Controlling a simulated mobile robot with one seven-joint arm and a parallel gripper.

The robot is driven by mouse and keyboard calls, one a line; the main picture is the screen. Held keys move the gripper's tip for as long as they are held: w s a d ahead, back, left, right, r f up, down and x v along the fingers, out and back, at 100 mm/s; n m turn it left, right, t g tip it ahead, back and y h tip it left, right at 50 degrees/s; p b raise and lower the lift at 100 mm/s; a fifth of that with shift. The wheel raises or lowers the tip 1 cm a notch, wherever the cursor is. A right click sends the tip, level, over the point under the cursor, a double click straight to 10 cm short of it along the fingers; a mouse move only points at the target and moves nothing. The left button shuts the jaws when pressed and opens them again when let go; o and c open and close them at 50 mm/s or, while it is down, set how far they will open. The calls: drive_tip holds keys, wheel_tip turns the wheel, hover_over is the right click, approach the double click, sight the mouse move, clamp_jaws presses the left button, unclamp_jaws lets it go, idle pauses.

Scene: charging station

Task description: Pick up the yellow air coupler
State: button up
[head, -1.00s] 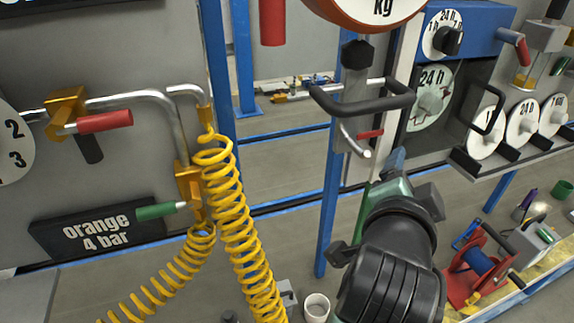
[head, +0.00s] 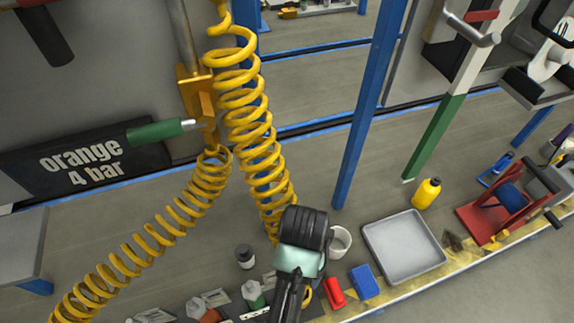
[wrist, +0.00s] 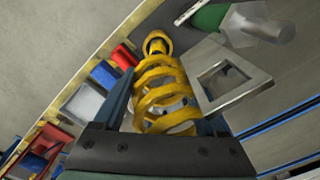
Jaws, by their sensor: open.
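In the wrist view, a yellow coil (wrist: 160,95) runs away between the fingers of my gripper (wrist: 165,100) and ends in a round yellow air coupler (wrist: 157,43) beyond the fingertips. My gripper is open, with a blue-grey finger on each side of the coil. I cannot tell whether they touch it. In the head view, a yellow spiral hose (head: 253,125) hangs down and its lower end passes behind my wrist. My gripper (head: 285,302) is low in the picture, over the bench edge. The coupler is hidden or unclear there.
A metal plate with a square hole (wrist: 228,75) is close by my right finger in the wrist view. In the head view, a white cup (head: 341,241), a blue block (head: 364,281), a red block (head: 333,292) and a grey tray (head: 404,247) are to the right of my gripper.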

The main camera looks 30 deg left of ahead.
drive_tip(key=f+b, duration=0.1)
drive_tip(key=f, duration=0.7)
drive_tip(key=f+b, duration=0.1)
drive_tip(key=f, duration=0.3)
drive_tip(key=shift+w+d+f+b, duration=0.1)
drive_tip(key=shift+d+f+b, duration=0.15)
drive_tip(key=shift+b, duration=0.05)
clamp_jaws()
